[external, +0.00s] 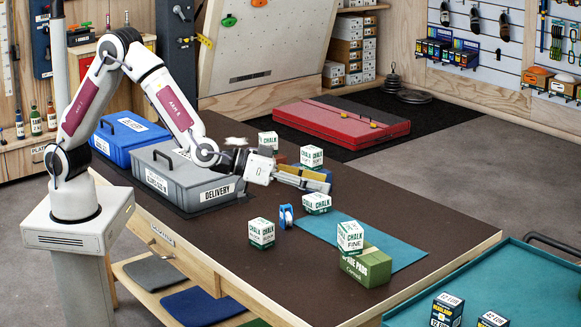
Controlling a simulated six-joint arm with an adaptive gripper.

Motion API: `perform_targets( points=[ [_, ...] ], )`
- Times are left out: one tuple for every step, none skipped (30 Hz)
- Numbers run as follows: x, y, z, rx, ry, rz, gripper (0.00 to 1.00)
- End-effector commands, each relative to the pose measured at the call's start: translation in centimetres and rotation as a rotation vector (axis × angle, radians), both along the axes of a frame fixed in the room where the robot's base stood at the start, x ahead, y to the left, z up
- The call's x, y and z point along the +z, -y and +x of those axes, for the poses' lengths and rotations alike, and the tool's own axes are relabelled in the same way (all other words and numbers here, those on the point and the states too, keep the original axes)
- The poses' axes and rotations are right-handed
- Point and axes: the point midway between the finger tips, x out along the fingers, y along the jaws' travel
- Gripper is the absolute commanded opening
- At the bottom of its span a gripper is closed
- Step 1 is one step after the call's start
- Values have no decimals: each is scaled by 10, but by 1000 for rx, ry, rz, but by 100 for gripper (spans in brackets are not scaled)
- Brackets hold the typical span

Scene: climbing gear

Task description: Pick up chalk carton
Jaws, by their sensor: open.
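Several white-and-green chalk cartons stand on the dark tabletop. One carton (317,203) is just below my gripper in the picture. Another carton (262,233) stands nearer the front edge. A carton (350,237) sits on top of a green box (366,266). Two more, a carton (312,156) and a carton (268,140), show behind my gripper. My gripper (318,181) is open, reaching right over the table, with nothing seen between its fingers. It partly hides a blue thing behind it. I cannot tell its exact height or whether it touches any carton.
A blue roll (286,216) stands between two front cartons. A teal mat (400,254) lies at the right. A grey delivery case (186,180) and a blue case (128,134) are at the left. A teal-topped surface (540,285) with dark boxes is at the lower right.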

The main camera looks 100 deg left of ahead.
Motion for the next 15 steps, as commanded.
perform_targets(
  points=[
    [-10,2,5,13,10,10,58],
    [-15,3,7,23,17,15,58],
    [-20,3,10,36,28,23,58],
    [-24,3,12,46,36,29,58],
    [-28,3,14,56,45,36,58],
    [-34,3,16,69,55,44,58],
    [-39,3,17,80,61,50,58],
    [-43,3,18,89,71,58,58],
    [-49,3,20,103,82,67,58],
    [-54,3,21,114,88,75,58],
    [-58,3,21,123,97,82,58],
    [-64,2,22,137,107,94,58],
    [-68,2,22,147,116,103,58],
    [-73,2,23,156,122,111,58],
    [-80,2,23,169,133,123,58]
  ],
)
